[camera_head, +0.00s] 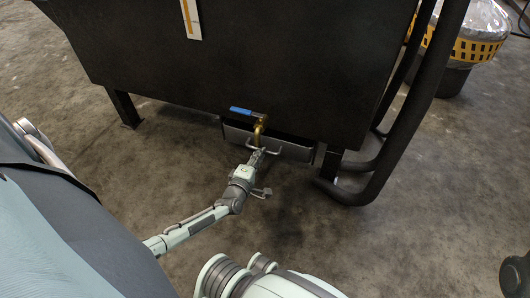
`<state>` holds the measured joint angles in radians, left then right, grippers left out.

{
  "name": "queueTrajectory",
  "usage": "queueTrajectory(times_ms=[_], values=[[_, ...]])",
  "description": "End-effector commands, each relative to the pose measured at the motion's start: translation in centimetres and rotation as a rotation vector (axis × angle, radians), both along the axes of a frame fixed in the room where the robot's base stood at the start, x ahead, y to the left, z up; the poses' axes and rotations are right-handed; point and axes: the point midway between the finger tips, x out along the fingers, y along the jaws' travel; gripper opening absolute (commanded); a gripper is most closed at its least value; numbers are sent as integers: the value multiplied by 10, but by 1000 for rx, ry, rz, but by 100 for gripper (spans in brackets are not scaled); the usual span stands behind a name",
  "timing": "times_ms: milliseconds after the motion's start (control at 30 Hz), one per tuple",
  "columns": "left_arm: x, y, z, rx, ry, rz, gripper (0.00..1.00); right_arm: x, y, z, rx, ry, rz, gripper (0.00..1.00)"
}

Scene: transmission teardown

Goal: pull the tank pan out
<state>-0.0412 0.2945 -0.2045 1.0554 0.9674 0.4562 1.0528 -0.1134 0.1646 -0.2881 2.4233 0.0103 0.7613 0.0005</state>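The tank pan (292,150) is a dark grey drawer-like pan under the big black tank (260,60), with a light metal handle on its front. My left gripper (257,152) is at the pan's handle, by its left part. The fingers are small and partly hidden by the wrist, so I cannot tell whether they are closed around the handle. My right gripper does not show clearly; a dark piece at the lower right edge may be part of it.
A brass valve with a blue lever (248,112) hangs just above the pan's handle. Thick black pipes (400,130) curve down at the tank's right. A tank leg (124,108) stands at the left. A yellow-banded bin (470,50) stands behind. The concrete floor (390,240) in front is clear.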

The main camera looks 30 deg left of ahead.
Motion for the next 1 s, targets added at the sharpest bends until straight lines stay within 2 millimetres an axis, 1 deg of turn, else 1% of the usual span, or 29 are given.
queueTrajectory(times_ms=[33, 100, 300, 567, 700, 1000], values=[[9, 2, -4, 1, -2, 0, 18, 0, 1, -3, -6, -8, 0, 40], [17, 4, -6, 1, -1, -1, 18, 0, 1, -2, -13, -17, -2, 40], [31, 7, -7, 1, 1, -1, 18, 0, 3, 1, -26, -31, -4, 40], [32, 8, -7, 1, 1, -1, 18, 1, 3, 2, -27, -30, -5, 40], [31, 7, -7, 1, 1, -1, 1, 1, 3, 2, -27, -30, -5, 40], [31, 7, -7, 1, 1, -1, 0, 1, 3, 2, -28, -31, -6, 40]])
